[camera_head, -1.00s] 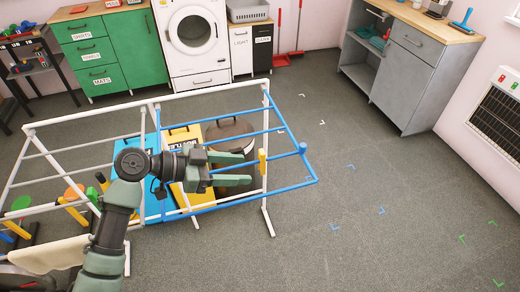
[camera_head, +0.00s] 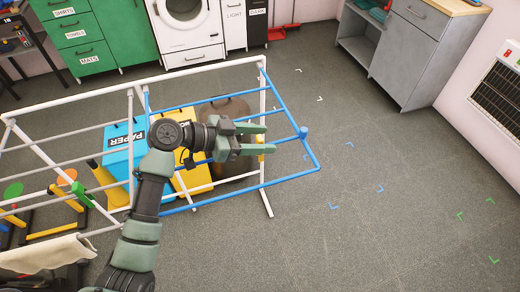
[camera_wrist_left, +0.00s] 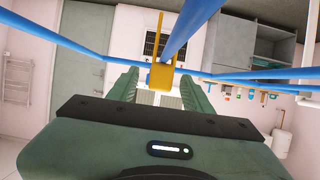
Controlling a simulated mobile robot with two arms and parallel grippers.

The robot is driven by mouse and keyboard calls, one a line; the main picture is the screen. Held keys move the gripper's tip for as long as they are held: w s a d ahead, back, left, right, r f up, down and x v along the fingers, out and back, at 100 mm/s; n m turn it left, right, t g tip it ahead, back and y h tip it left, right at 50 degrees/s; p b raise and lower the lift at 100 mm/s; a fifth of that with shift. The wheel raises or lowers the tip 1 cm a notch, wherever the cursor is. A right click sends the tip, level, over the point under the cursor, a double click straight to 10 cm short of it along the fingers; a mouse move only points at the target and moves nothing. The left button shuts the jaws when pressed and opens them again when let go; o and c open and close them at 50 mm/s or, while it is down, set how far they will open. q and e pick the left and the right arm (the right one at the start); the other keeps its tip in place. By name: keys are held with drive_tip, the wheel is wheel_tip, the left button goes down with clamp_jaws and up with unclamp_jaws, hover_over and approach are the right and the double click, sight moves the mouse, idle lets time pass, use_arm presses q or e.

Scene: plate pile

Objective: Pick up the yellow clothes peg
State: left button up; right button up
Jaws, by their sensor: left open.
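The yellow clothes peg (camera_head: 261,157) is on the rail at the blue end of the drying rack (camera_head: 303,133). In the head view it is mostly hidden by my left gripper (camera_head: 268,139), which is open and reaches in from the left. In the left wrist view the peg (camera_wrist_left: 161,76) shows between the tips of the two fingers, close to a blue rail (camera_wrist_left: 184,30). I see no finger closed on it, and I cannot tell whether either finger touches it. My right gripper is not in view.
Under the rack stand a blue paper bin (camera_head: 119,165), a yellow bin (camera_head: 190,180) and a brown round bin (camera_head: 236,106). A pale cloth (camera_head: 50,254) hangs at the lower left. The floor to the right (camera_head: 400,225) is clear apart from corner marks.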

use_arm(q)
clamp_jaws()
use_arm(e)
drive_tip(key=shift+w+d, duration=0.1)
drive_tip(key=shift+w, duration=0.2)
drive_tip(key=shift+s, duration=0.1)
